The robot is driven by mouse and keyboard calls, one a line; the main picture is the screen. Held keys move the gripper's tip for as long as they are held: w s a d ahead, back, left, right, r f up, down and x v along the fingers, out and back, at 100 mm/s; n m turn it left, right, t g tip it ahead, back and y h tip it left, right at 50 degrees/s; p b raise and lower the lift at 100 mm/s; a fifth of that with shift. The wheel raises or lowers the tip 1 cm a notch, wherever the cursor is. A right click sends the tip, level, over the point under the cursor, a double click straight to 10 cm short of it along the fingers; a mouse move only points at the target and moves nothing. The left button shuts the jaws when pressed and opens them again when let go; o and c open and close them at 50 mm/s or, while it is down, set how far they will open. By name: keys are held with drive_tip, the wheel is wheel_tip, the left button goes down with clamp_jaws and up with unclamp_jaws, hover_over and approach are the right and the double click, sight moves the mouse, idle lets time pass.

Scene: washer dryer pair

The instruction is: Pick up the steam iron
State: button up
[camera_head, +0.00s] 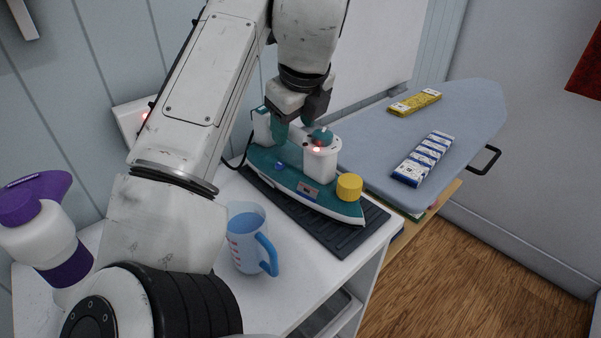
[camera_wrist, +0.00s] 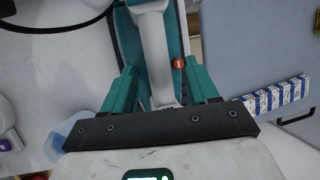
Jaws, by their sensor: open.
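The steam iron (camera_head: 300,178) is teal and white with a yellow knob at its front right end. It lies on a dark ribbed mat (camera_head: 337,238) on the white cabinet top. My gripper (camera_head: 298,133) is above the iron, pointing down at its handle. In the wrist view, my gripper's two teal fingers (camera_wrist: 162,90) stand apart, one on each side of the iron's white handle (camera_wrist: 158,55). The gripper is open; I cannot tell whether either finger touches the handle. My arm hides part of the iron's back end in the head view.
A measuring cup (camera_head: 247,238) with a blue handle stands in front of the mat. A white and purple spray bottle (camera_head: 45,240) stands at the left. An ironing board (camera_head: 440,125) at the right bears a yellow box (camera_head: 415,102) and a blue-white box (camera_head: 424,158). The wall is close behind.

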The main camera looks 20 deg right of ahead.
drive_tip(key=x, duration=0.2)
drive_tip(key=shift+w+f, duration=0.1)
drive_tip(key=shift+f, duration=0.3)
clamp_jaws()
drive_tip(key=shift+r, duration=0.15)
